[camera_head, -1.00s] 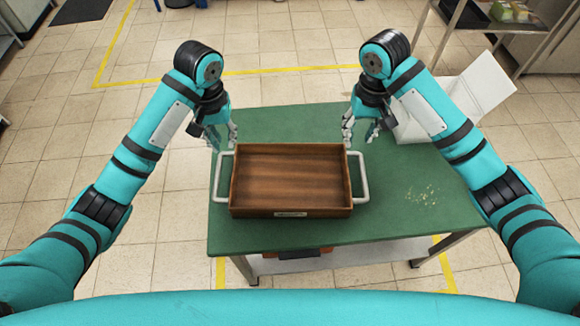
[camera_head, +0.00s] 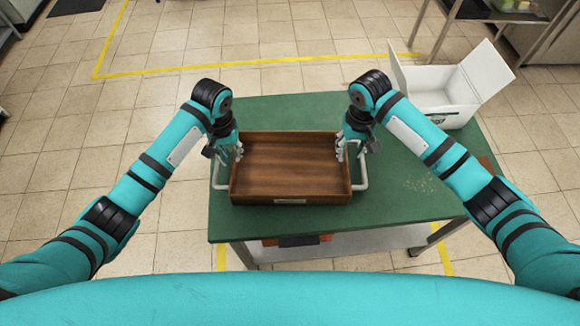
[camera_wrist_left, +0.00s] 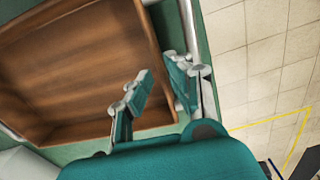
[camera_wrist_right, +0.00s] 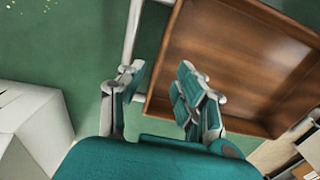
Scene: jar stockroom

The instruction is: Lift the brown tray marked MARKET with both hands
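The brown wooden tray (camera_head: 290,170) is empty and lies flat on the green table top. It has a white handle at each end, the left one (camera_head: 216,172) and the right one (camera_head: 363,172). A small pale label (camera_head: 290,201) is on its front side, too small to read. My left gripper (camera_head: 229,152) is at the left end, fingers spread and pointing down; in the left wrist view (camera_wrist_left: 157,85) the handle bar runs by one finger. My right gripper (camera_head: 350,150) is at the right end, also open; in the right wrist view (camera_wrist_right: 160,88) the handle bar reaches one finger. Neither grips the handle.
The green table (camera_head: 280,222) has bare room in front and to the right, with yellowish crumbs (camera_head: 420,184) there. An open white box (camera_head: 440,92) stands at its back right corner. A lower shelf (camera_head: 360,241) holds an orange and black item (camera_head: 298,240).

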